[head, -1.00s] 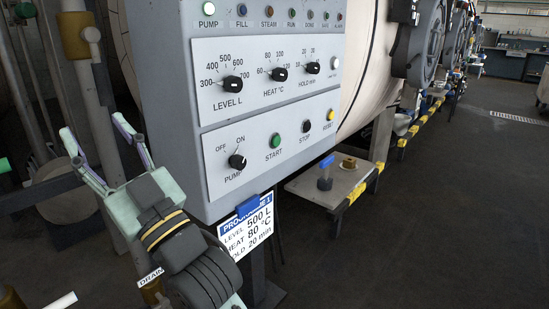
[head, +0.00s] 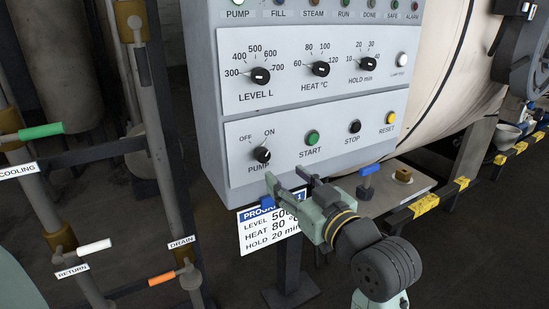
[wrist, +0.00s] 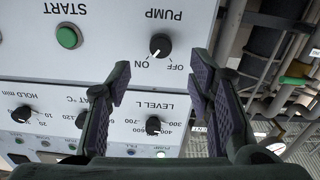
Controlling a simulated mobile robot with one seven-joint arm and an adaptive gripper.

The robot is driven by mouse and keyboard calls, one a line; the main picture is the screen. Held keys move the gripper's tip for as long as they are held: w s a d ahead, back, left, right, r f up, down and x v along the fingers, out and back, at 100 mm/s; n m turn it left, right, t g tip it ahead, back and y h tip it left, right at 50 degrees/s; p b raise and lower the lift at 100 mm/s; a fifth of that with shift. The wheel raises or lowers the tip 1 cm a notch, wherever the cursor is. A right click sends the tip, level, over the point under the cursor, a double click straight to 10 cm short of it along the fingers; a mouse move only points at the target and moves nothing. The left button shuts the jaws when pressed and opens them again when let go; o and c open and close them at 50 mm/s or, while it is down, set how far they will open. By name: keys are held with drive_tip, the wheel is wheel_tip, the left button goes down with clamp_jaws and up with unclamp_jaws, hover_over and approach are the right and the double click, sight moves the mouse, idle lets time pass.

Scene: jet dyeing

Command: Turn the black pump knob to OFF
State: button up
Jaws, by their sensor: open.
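The black pump knob (head: 262,154) is at the lower left of the grey control panel, under the OFF and ON labels. In the wrist view, upside down, the knob (wrist: 160,45) shows between and beyond my fingers, and its white mark points toward ON. My gripper (head: 286,180) is open and empty, near the panel's lower edge, below and slightly right of the knob in the head view. It also shows in the wrist view (wrist: 160,72), with a finger on each side. Nothing touches the knob there.
The green START button (head: 312,138), black STOP button (head: 353,127) and yellow RESET button (head: 391,118) sit right of the knob. The LEVEL knob (head: 260,76) is above. A programme card (head: 268,230) hangs below the panel. Pipes with a green handle (head: 42,131) stand left.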

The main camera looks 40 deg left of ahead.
sight(265, 158)
drive_tip(key=p+x, duration=0.1)
drive_tip(key=x, duration=0.8)
drive_tip(key=shift+a, duration=0.35)
clamp_jaws()
